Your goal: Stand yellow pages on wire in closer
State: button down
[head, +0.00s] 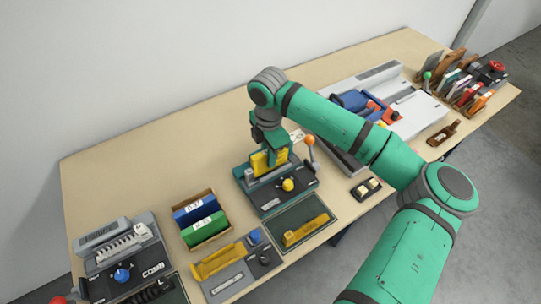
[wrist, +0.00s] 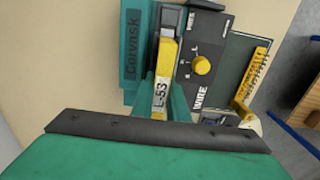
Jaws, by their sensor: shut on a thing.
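The closer (head: 270,200) is a teal machine with a black front panel, a yellow knob and an orange-tipped lever. It also shows in the wrist view (wrist: 131,75), with WIRE lettered on its panel. My gripper (head: 276,152) is over the closer, shut on the yellow pages (head: 259,163). In the wrist view the yellow pages (wrist: 162,75) show edge-on, with a white label reading L-53. They are upright at the closer's slot. The wire is hidden, and I cannot tell whether the pages touch it.
A wooden tray (head: 208,240) with blue and green binders stands left. A grey comb machine (head: 120,255) is farther left. A large white machine (head: 419,110) stands right. The table's back left is clear.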

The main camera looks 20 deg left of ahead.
jog(key=shift+w+d, duration=0.15)
jog(key=shift+d, duration=0.1)
dwell(1.0)
jog(key=shift+f, duration=0.55)
jog(key=c, duration=2)
grip_release()
jog(key=shift+r, duration=5.5)
jog(key=shift+w, duration=0.1)
